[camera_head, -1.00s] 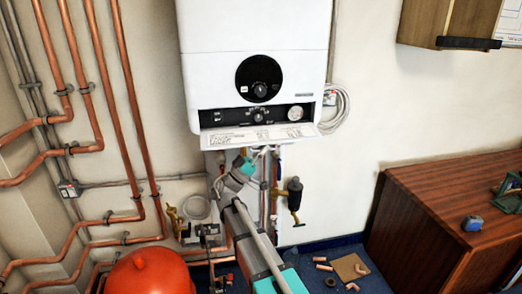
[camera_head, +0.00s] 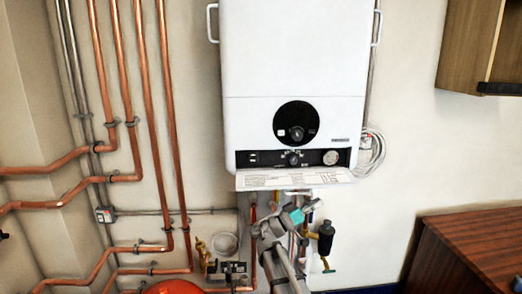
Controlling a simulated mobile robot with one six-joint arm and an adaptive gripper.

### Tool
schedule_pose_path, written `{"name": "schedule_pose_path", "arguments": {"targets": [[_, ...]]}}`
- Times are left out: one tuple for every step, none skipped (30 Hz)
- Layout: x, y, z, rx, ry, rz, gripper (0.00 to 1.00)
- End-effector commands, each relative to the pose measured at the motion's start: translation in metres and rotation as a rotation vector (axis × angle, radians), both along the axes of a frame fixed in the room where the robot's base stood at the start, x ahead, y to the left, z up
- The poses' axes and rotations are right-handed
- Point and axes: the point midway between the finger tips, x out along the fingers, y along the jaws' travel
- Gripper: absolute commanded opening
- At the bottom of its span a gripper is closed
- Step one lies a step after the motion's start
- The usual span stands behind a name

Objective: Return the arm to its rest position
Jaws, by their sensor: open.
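My arm (camera_head: 284,262) reaches up from the bottom of the picture. Its grey and teal wrist part (camera_head: 291,217) shows in front of the pipes below the white boiler (camera_head: 295,75). I cannot make out my gripper's fingers; they are hidden or lost among the wrist and pipework. I see nothing held. Whether the arm touches any pipe cannot be told from this view.
Copper pipes (camera_head: 150,110) run down the wall at left. A black valve with brass fittings (camera_head: 326,237) hangs right of my arm. A red vessel (camera_head: 172,288) shows at the bottom edge. A wooden cabinet (camera_head: 470,255) stands at right, below a wall cupboard (camera_head: 466,45).

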Motion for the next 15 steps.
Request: {"name": "schedule_pose_path", "arguments": {"targets": [[-0.005, -0.009, -0.003, 0.037, 0.031, -0.016, 0.49], [-0.007, -0.013, -0.006, 0.062, 0.051, -0.024, 0.49], [-0.009, -0.019, -0.011, 0.094, 0.079, -0.037, 0.49], [-0.011, -0.024, -0.015, 0.119, 0.101, -0.045, 0.49], [-0.013, -0.028, -0.018, 0.143, 0.123, -0.053, 0.49], [-0.016, -0.034, -0.023, 0.176, 0.151, -0.064, 0.49], [-0.018, -0.038, -0.027, 0.202, 0.172, -0.071, 0.49], [-0.02, -0.042, -0.031, 0.227, 0.195, -0.078, 0.49], [-0.023, -0.047, -0.036, 0.26, 0.223, -0.086, 0.49], [-0.025, -0.05, -0.04, 0.284, 0.245, -0.091, 0.49], [-0.028, -0.054, -0.044, 0.308, 0.266, -0.097, 0.49], [-0.031, -0.058, -0.05, 0.342, 0.296, -0.103, 0.49], [-0.033, -0.061, -0.054, 0.366, 0.318, -0.107, 0.49], [-0.036, -0.064, -0.058, 0.392, 0.339, -0.11, 0.49], [-0.039, -0.067, -0.063, 0.424, 0.369, -0.115, 0.49]]}}
